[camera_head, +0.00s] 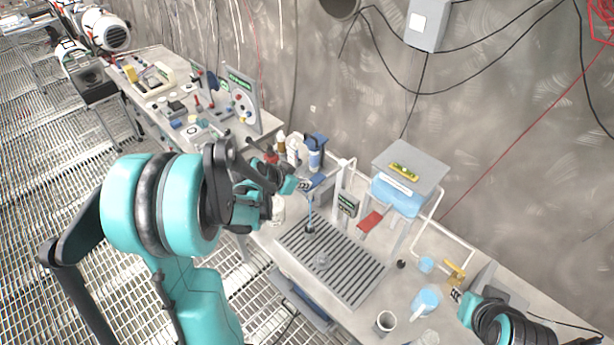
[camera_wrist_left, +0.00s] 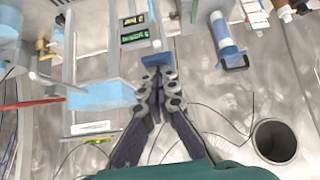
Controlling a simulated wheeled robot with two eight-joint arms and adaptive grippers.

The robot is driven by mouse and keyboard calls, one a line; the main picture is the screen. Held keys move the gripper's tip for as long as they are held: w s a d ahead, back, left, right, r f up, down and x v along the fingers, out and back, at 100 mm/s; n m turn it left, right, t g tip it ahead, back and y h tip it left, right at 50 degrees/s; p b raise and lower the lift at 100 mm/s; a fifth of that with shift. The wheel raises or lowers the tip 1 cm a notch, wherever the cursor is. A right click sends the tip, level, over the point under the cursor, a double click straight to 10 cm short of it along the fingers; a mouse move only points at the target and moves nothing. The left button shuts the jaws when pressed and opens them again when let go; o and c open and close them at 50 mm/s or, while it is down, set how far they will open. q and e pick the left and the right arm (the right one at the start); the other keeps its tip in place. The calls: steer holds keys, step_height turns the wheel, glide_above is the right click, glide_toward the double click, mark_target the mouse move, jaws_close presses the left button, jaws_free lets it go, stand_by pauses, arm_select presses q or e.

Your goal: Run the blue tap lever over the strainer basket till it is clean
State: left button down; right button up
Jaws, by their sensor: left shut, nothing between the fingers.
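My left gripper (camera_head: 290,186) is shut and empty, with its fingertips at the blue tap lever (camera_head: 311,181). In the left wrist view the shut fingers (camera_wrist_left: 157,72) point at the blue lever (camera_wrist_left: 156,59); I cannot tell whether they touch it. A thin blue stream (camera_head: 308,207) runs down below the lever onto a small dark round thing on the slatted drain grate (camera_head: 347,283). This looks like the strainer basket (camera_head: 309,228), but its inside is too small to read. My right gripper (camera_head: 470,306) is at the lower right, its fingers unclear.
A blue tank (camera_head: 398,194) with a red lever (camera_head: 370,221) stands right of the tap. Bottles (camera_head: 293,149) stand behind my left gripper. A light blue mug (camera_head: 425,301) and a metal cup (camera_head: 385,322) stand at the front right. A clear round thing (camera_head: 321,261) lies on the grate.

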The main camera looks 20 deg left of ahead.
arm_select(q)
steer(key=shift+r, duration=0.15)
arm_select(e)
steer(key=shift+r, duration=0.15)
stand_by(0.4)
arm_select(q)
steer(key=shift+r+p, duration=0.55)
steer(key=shift+r, duration=0.1)
arm_select(e)
steer(key=shift+r, duration=0.4)
arm_select(q)
steer(key=shift+r, duration=0.1)
